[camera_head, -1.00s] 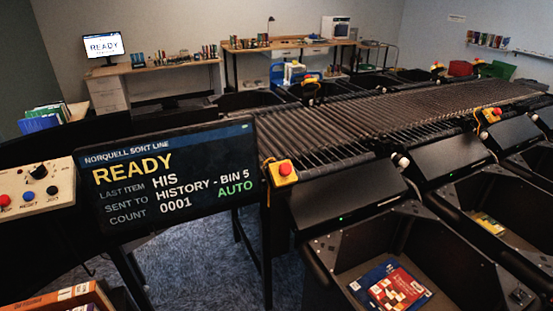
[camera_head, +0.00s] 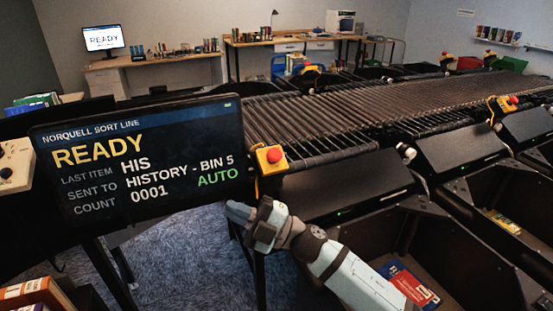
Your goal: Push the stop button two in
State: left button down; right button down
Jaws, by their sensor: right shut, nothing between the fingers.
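Several red stop buttons on yellow boxes line the roller sorter (camera_head: 330,118). The nearest stop button (camera_head: 274,155) is on the near corner beside the screen. Another stop button (camera_head: 513,100) is farther along the near side, at the right. No number shows on them, so I cannot tell which is two. My right gripper (camera_head: 236,211) is below and left of the nearest button, apart from it in the picture, in front of the sorter's end. It is shut and empty. My left gripper is not in view.
The status screen (camera_head: 140,155) reads READY and AUTO, just left of my right gripper. Black bins stand along the near side; one holds a red book (camera_head: 413,285) partly behind my right arm. Book crates (camera_head: 38,292) are at the lower left.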

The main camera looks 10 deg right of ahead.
jog(key=a+r+n+g+h+b, duration=0.2)
jog(key=a+n+g+h+b, duration=0.15)
jog(key=n+g, duration=0.6)
jog(key=n+t+h+b, duration=0.2)
jog(key=t+h+b, duration=0.65)
jog(key=h, duration=0.75)
send_near(276, 153)
jog(key=w+a+r+v, duration=0.1)
jog(key=v, duration=0.5)
jog(key=shift+s+d+g+b, duration=0.25)
jog(key=shift+d+g+b, duration=0.05)
jog(key=shift+g+b, duration=0.1)
jog(key=p+x, duration=0.1)
jog(key=x, duration=1.2)
jog(key=shift+w+d+f, duration=0.1)
jog(key=shift+w+f, duration=0.2)
jog(key=shift+f, duration=0.1)
